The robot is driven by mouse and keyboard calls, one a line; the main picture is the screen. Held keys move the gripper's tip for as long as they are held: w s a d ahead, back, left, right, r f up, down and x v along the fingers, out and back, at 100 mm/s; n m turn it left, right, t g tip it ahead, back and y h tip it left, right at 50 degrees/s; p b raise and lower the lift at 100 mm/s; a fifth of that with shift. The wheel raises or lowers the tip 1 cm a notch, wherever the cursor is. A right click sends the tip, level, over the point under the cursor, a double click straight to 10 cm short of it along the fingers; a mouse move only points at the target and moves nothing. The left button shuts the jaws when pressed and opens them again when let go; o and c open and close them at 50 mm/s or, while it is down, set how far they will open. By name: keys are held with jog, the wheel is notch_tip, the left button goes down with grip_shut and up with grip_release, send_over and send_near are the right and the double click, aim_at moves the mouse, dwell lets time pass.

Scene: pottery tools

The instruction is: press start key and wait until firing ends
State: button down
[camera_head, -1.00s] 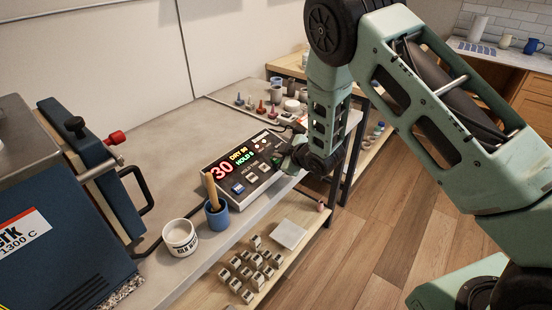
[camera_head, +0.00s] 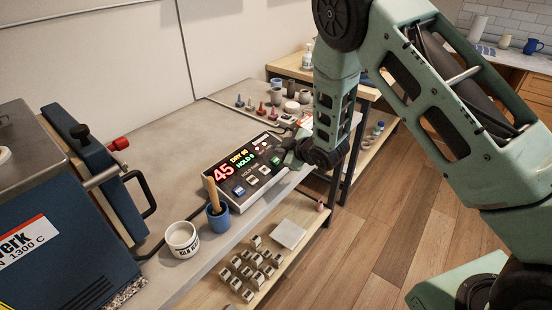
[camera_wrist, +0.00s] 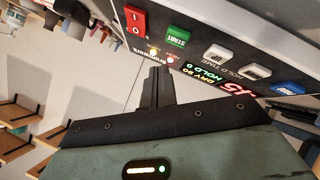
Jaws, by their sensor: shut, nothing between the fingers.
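The kiln controller (camera_head: 222,176) is a sloped panel on the grey worktop. In the wrist view the green start key (camera_wrist: 178,37) lies between a red rocker switch (camera_wrist: 136,20) and white keys (camera_wrist: 219,53); a blue key (camera_wrist: 288,88) is at the far end. My gripper (camera_wrist: 155,72) is shut and empty, its fingertips close to the panel beside the start key, with no clear contact visible. In the head view my gripper (camera_head: 287,158) is at the controller's right end.
The blue kiln (camera_head: 60,235) with its handle and red knob (camera_head: 118,144) stands at the left. A white tub (camera_head: 182,240) and a blue cup (camera_head: 218,218) with a wooden tool stand in front of the controller. Small bottles and jars stand behind it.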

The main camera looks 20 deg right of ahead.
aim_at(283, 170)
jog(key=r, duration=0.2)
jog(key=p, duration=0.1)
jog(key=shift+s+d+r, duration=0.2)
jog(key=shift+s+r, duration=0.05)
jog(key=shift+r, duration=0.15)
jog(key=s+a+r+m+g+h, duration=0.1)
jog(key=s+a+r+m+g, duration=0.3)
jog(key=s, duration=0.6)
jog(key=s+a+r+g, duration=0.2)
jog(key=s+a+r, duration=0.35)
jog(key=s, duration=0.35)
jog(key=s+d+r+g+h, duration=0.1)
jog(key=s+r+g, duration=0.1)
jog(key=s, duration=0.9)
jog(key=s+d+r+g+h+b, duration=0.1)
jog(key=s+r+g, duration=0.2)
jog(key=s, duration=0.8)
jog(key=shift+d+h, duration=0.25)
jog(key=shift+h, duration=0.05)
dwell(2.9)
